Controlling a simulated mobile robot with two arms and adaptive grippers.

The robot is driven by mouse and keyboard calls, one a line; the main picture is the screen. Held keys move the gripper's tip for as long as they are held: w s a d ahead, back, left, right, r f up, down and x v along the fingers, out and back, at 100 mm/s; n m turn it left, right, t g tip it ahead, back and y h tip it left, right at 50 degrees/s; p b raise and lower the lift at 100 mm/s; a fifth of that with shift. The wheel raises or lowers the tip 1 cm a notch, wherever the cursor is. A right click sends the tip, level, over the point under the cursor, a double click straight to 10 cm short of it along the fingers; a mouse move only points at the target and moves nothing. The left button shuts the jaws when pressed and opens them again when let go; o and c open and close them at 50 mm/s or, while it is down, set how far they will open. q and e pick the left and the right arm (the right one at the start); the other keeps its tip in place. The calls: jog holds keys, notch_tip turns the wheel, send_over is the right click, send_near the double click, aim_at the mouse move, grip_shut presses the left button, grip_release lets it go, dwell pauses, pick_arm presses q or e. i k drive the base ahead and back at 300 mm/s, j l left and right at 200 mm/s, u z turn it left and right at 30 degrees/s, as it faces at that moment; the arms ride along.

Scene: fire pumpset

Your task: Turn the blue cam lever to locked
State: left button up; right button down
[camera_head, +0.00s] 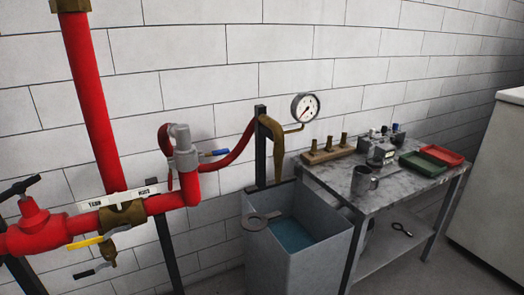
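The blue cam lever (216,153) is a short blue-tipped handle. It sticks out to the right from the grey coupling (184,150), which stands on the red pipe bend near the picture's middle left. The lever looks roughly level, pointing slightly up to the right. A red hose (236,155) runs behind and to the right of it. The lever's inner end and any second lever on the far side are hard to make out. Neither of my grippers is in view, and nothing of mine touches the lever.
A yellow-handled valve (85,242) and a red valve with a black handle (38,222) are at left. A grey water tank (322,262) stands below right of the coupling. A pressure gauge (305,107) is above it. A cluttered workbench (330,178) stands further right.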

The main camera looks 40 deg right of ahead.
aim_at(225, 151)
jog(key=i+l+z, duration=0.15)
jog(key=z, duration=0.95)
jog(key=i+j+z, duration=0.1)
jog(key=i, duration=0.2)
